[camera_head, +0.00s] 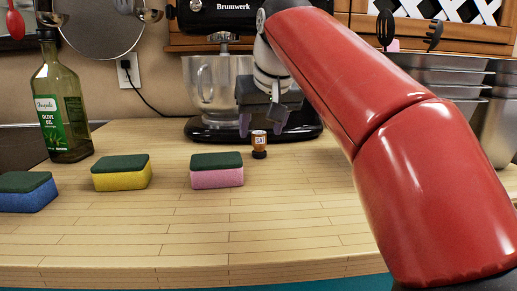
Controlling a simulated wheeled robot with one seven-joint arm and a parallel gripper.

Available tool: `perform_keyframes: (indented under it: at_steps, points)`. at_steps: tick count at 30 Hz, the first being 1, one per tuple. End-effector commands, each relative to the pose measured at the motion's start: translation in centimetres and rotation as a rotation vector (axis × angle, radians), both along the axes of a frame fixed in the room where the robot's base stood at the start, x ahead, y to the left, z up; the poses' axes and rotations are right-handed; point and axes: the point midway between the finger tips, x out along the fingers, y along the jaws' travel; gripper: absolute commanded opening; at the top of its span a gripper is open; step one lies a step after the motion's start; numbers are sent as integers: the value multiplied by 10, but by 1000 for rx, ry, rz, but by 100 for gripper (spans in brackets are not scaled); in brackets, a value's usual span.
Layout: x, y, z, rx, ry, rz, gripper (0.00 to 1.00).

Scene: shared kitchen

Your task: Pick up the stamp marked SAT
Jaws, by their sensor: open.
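A small stamp (259,145) with an orange-brown body, a pale label and a dark base stands upright on the wooden counter. Its label seems to read SAT, though the letters are very small. My gripper (261,127) is above and slightly behind or over the stamp, its fingers pointing down. The fingers are spread apart, with nothing visible between them. I cannot tell the exact depth between the fingers and the stamp.
A pink sponge (217,171), a yellow sponge (121,173) and a blue sponge (26,192) lie on the counter (180,235) left of the stamp. An olive oil bottle (62,105) stands further left. A stand mixer (210,85) is behind my gripper. The front counter is clear.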

Motion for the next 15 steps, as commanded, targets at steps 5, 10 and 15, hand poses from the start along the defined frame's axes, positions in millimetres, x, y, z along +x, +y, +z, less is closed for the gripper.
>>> perform_keyframes:
  at_steps: [5, 10, 15]
  points:
    - [15, 4, -24, 0, 2, 0, 54]
    - [20, 4, -30, -1, 1, 1, 54]
    - [20, 4, -30, 0, 1, 0, 54]
